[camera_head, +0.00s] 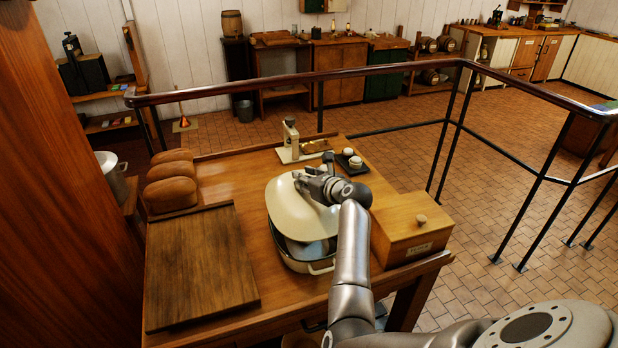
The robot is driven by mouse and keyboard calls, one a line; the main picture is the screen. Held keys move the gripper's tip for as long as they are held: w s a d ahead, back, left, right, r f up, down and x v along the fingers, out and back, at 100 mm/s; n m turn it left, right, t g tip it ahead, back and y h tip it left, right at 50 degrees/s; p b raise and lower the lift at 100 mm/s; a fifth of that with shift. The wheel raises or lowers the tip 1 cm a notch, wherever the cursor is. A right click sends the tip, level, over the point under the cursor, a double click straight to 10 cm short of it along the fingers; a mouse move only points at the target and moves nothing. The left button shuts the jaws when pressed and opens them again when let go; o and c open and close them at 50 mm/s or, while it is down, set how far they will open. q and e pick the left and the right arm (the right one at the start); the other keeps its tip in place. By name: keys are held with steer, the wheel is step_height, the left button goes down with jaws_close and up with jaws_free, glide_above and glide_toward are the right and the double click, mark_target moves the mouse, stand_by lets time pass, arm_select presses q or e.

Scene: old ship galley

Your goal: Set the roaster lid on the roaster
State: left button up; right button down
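The cream roaster lid (292,216) is over the far part of the roaster, tilted, with its near edge off the rim. The roaster (309,266), a cream pan with a grey inside, stands on the wooden table, and its near end shows uncovered. My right gripper (312,183) is at the top of the lid and appears shut on it. The lid's handle and the fingertips' contact are hidden by the gripper and wrist. My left gripper is not in view.
A dark wooden board (198,268) and bread loaves (171,193) are left of the roaster. A wooden box (412,226) with a knob is close on the right. A cream scale-like device (291,145) and a black tray with small cups (350,163) stand behind. A railing (395,72) runs behind the table.

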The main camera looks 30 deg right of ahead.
steer(key=shift+w+d+f+b, duration=0.1)
steer(key=shift+w+f+b, duration=0.05)
steer(key=shift+f+b, duration=0.75)
steer(key=shift+b, duration=0.05)
step_height(320, 180, down, 3)
steer(key=b, duration=0.4)
steer(key=shift+f, duration=0.15)
steer(key=shift+f+b, duration=0.35)
steer(key=shift+f, duration=0.7)
steer(key=shift+r+p, duration=0.1)
steer(key=shift+p, duration=0.45)
steer(key=shift+f, duration=0.45)
steer(key=shift+f+p, duration=0.1)
steer(key=shift+p, duration=0.35)
